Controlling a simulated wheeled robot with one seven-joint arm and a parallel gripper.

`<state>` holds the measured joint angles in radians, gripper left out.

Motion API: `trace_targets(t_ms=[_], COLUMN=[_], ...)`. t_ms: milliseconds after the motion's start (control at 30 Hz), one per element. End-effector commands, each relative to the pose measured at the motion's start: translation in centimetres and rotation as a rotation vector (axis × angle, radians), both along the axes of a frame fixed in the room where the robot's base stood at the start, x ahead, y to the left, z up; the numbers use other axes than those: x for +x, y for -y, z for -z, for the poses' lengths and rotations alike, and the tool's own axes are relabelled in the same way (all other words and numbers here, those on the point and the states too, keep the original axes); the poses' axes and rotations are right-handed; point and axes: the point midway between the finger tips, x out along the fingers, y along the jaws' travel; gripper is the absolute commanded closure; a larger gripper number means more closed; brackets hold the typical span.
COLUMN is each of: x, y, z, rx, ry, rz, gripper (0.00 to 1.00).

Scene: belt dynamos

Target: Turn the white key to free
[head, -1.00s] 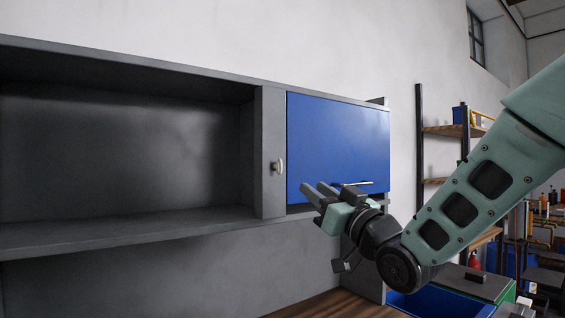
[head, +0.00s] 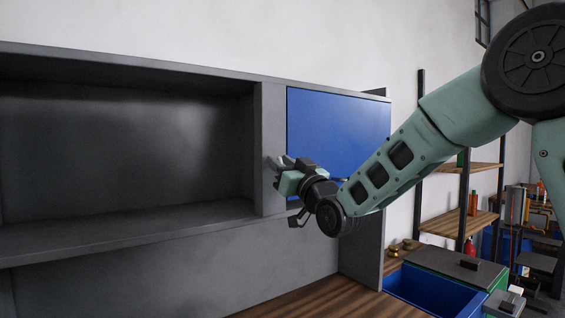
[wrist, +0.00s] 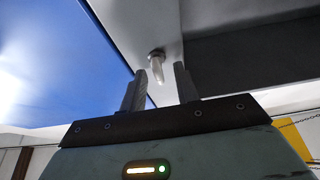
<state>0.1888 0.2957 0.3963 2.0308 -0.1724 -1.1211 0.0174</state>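The white key (wrist: 158,68) is a small pale handle on a round mount, on the grey upright panel (head: 270,118) between the open shelf and the blue door. In the wrist view it appears between my two fingertips, with a gap on each side. My gripper (wrist: 160,72) is open around or just in front of it; I cannot tell how deep the key sits. In the head view my gripper (head: 281,165) is at the panel and hides most or all of the key. The blue door (head: 335,130) is shut.
An open grey shelf (head: 120,150) lies left of the panel. Below are a wooden worktop (head: 300,300) and, at the right, a blue bin (head: 430,290). My forearm crosses in front of the blue door. A rack (head: 470,222) stands further back.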

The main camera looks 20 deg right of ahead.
Motion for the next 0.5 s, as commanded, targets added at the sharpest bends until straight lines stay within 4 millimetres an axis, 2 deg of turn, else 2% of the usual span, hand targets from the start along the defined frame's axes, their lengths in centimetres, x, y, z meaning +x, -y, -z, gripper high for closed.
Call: trace_targets(t_ms=[100,200,233,500], x=[-0.01,-0.02,-0.02,-0.04], y=[-0.01,0.01,0.01,0.01], z=[0.03,0.02,0.02,0.08], rx=[0.0,0.0,0.0,0.008], ry=[0.0,0.0,0.0,-0.002], rz=[0.0,0.0,0.0,0.0], gripper=[0.69,0.97,1.0,1.0])
